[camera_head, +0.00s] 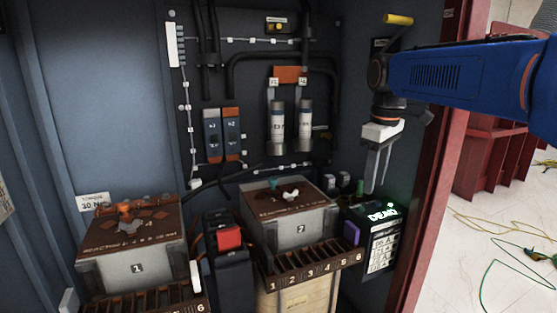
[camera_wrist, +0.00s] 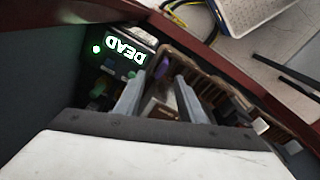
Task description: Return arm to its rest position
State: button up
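My arm (camera_head: 460,76) reaches in from the right in the head view, a blue link with orange joints. My gripper (camera_head: 375,190) hangs from it inside the cabinet, fingers pointing down, above and in front of the box with the lit green display (camera_head: 383,213). In the wrist view the two fingers of my gripper (camera_wrist: 160,82) stand apart with nothing held between them, so it is open. The lit display (camera_wrist: 124,48) lies beyond the fingertips and appears to read DEAD, upside down. My gripper appears apart from the box.
The red door frame (camera_head: 431,170) stands close on the right. Reactor boxes 1 (camera_head: 137,268) and 2 (camera_head: 300,229), a red-topped block (camera_head: 230,238) and a numbered rack (camera_head: 315,267) fill the cabinet floor. A yellow handle (camera_head: 398,19) is above my arm.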

jog(key=s+d+f+m+t, duration=0.2)
jog(key=s+f+m, duration=0.2)
jog(key=s+f, duration=0.5)
jog(key=s+d+f+m+t, duration=0.2)
jog(key=s+f+m, duration=0.3)
jog(key=s+f, duration=0.5)
jog(key=s+d, duration=0.1)
jog(key=s, duration=0.5)
jog(key=shift+s+f, duration=0.3)
jog(key=shift+s, duration=0.1)
